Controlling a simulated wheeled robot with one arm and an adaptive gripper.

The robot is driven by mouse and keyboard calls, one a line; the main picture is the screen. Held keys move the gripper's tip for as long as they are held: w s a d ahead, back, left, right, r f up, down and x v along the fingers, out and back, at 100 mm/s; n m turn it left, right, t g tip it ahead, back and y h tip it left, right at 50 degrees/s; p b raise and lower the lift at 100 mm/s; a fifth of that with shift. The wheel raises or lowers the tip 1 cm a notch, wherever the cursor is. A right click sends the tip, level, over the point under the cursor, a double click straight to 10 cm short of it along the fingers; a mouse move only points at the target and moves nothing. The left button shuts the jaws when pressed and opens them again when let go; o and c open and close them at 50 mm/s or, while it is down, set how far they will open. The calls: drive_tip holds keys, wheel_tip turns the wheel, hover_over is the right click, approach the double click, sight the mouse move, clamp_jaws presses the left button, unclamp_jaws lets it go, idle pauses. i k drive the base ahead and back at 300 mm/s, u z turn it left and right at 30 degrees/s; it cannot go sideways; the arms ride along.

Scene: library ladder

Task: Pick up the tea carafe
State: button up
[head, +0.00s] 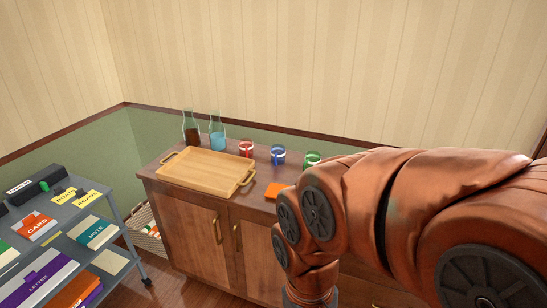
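Two glass carafes stand upright at the back left of the cabinet top. The left one holds dark brown liquid and looks like the tea carafe (191,132). The other, a carafe with blue liquid (217,138), stands close to its right. The tray hides part of the area just in front of their bases. My copper-coloured arm reaches in from the right and bends down in front of the cabinet, well to the right of the carafes. My gripper is below the picture edge, so its fingers do not show.
An empty wooden tray (205,185) with handles lies before the carafes on the wooden cabinet (205,230). Red (246,148), blue (278,155) and green (312,159) banded cups stand to the right. An orange item (275,190) lies nearer. A grey cart (117,247) with stationery stands left.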

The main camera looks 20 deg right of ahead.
sight(190, 128)
drive_tip(key=u, duration=0.2)
drive_tip(key=i, duration=0.35)
drive_tip(key=u, duration=0.85)
drive_tip(key=i, duration=2.15)
drive_tip(key=z, duration=0.8)
